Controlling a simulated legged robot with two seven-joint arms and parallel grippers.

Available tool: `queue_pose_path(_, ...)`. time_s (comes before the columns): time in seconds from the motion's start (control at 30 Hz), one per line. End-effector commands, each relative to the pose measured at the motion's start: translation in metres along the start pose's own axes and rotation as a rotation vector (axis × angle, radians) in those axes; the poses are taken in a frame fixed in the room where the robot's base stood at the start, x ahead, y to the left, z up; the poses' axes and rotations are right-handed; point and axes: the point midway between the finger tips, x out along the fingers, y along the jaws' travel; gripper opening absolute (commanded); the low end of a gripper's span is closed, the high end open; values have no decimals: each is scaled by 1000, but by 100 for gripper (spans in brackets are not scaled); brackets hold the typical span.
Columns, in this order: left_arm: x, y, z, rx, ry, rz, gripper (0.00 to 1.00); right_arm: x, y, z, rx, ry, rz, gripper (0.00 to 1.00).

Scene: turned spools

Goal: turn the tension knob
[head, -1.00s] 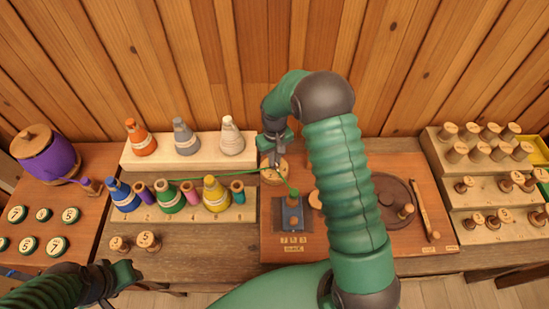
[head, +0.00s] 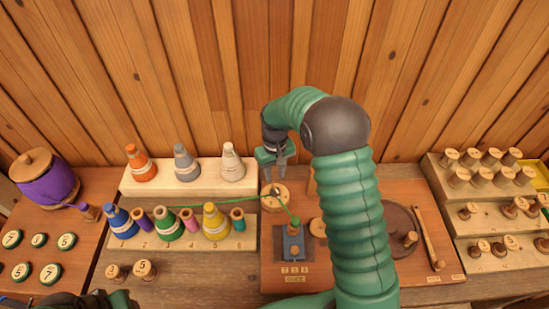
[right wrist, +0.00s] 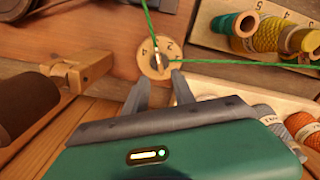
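The tension knob is a round pale wooden disc (head: 275,196) with a dark centre, on the reddish board. In the right wrist view the knob (right wrist: 147,62) shows numbers and a small pointer at its centre. A green thread (head: 236,200) runs to it and bends off toward a small green spool (head: 292,240). My left gripper (head: 122,299) is mostly cut off at the bottom edge.
Thread cones stand on a pale shelf (head: 205,188) and a lower rack (head: 180,241) to the left. A purple spool (head: 46,180) sits far left. A dark round plate (head: 398,230) with a peg lies right of my arm. Tiered spool racks (head: 485,230) stand far right.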

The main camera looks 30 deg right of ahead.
Motion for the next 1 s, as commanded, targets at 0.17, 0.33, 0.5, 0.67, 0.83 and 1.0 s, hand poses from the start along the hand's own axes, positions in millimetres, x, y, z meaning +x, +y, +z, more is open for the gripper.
queue_pose_path(0.17, 4, 0, 1, 0, 0, 0, 36, -53, 0, -2, -1, 7, 1, 31)
queue_pose_path(0.33, 5, 0, 1, 0, 0, 0, 36, -89, 0, -3, -1, 2, 1, 31)
queue_pose_path(0.5, 5, 0, 1, 0, 0, 0, 36, -102, 0, -2, -1, 0, 0, 31)
queue_pose_path(0.67, 5, 0, 1, 0, 0, 0, 36, -103, 0, -2, -1, -1, 0, 31)
queue_pose_path(0.83, 5, 0, 1, 0, 0, 0, 36, -102, 0, -2, -1, 0, 0, 31)
queue_pose_path(1.0, 5, 0, 1, 0, 0, 0, 36, -100, -6, 3, -7, 6, 1, 31)
